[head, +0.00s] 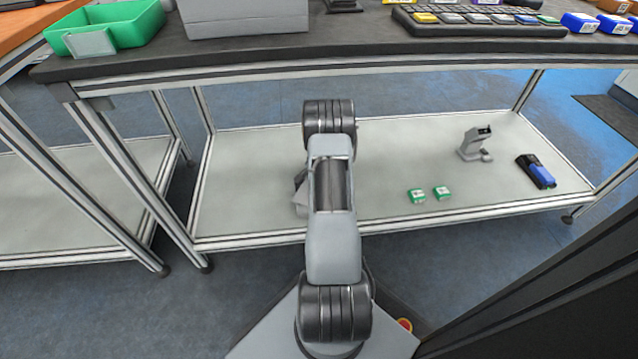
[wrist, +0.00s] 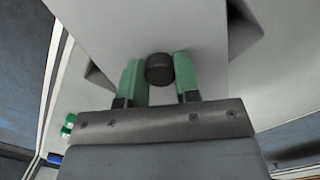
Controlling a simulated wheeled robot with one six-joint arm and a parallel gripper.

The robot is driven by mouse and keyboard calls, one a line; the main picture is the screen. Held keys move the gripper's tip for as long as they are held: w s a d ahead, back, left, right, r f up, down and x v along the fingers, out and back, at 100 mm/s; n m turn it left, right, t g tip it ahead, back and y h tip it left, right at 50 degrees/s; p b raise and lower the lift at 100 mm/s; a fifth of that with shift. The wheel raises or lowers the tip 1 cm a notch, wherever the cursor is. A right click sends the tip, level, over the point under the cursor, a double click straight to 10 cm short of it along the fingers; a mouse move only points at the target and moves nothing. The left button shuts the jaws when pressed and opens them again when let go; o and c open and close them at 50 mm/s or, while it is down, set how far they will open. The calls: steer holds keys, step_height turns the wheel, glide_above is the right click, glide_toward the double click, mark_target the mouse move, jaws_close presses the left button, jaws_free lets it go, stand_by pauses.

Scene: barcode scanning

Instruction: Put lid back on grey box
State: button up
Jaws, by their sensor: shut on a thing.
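My gripper (wrist: 160,72) has green fingers, shut on a dark round knob (wrist: 159,68). The knob stands on a flat light grey panel, which looks like the lid (wrist: 195,25). In the head view my arm reaches down over the lower shelf and hides my gripper. A grey piece (head: 301,198) shows just left of my arm, low by the shelf; it is probably part of the lid. I cannot tell if it touches the shelf. A light grey box (head: 245,22) stands on the tabletop at upper left; its top is cut off by the frame.
The lower shelf (head: 245,165) holds two small green-and-white boxes (head: 417,196), a grey scanner-like device (head: 474,143) and a blue-and-black item (head: 536,171) on the right. The tabletop (head: 340,45) overhangs the shelf. A green bin (head: 125,30) and a keypad (head: 475,22) stand on it.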

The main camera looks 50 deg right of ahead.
stand_by(0.3)
steer(key=o, duration=1)
steer(key=shift+o, duration=0.3)
steer(key=o, duration=0.4)
steer(key=shift+r, duration=0.1)
steer(key=shift+r+p, duration=2.7)
steer(key=shift+r, duration=0.75)
